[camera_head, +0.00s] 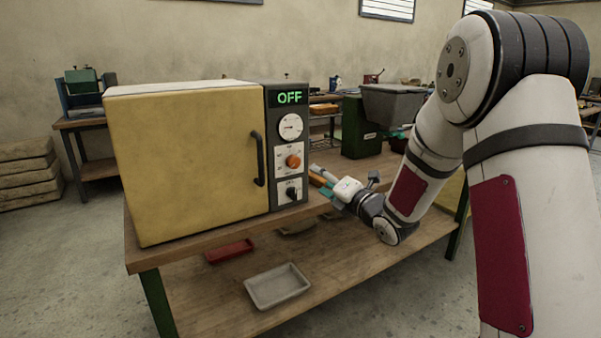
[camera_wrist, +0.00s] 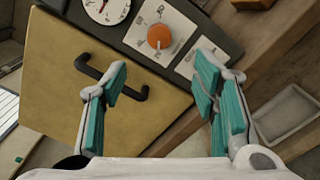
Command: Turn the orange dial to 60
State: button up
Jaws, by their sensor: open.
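The orange dial (camera_head: 293,161) sits on a white plate on the dark control panel at the right side of the yellow oven (camera_head: 185,160). In the wrist view the orange dial (camera_wrist: 159,36) lies ahead, between and beyond my fingertips. Marks ring it, but they are too small to read. My gripper (camera_head: 322,184) is just right of the panel in the head view. In the wrist view my gripper (camera_wrist: 163,75) is open and empty, its teal finger pads wide apart and clear of the dial. The display (camera_head: 290,97) reads OFF.
A round gauge (camera_head: 290,126) is above the dial and a black switch (camera_head: 291,190) below it. The dark door handle (camera_head: 258,158) sticks out left of the panel. A grey tray (camera_head: 278,287) and red tray (camera_head: 229,251) lie on the lower shelf.

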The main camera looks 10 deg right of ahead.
aim_at(296, 163)
jog(key=x, duration=1.3)
jog(key=shift+w+a+b, duration=0.1)
jog(key=shift+w+b, duration=0.2)
jog(key=c, duration=1.2)
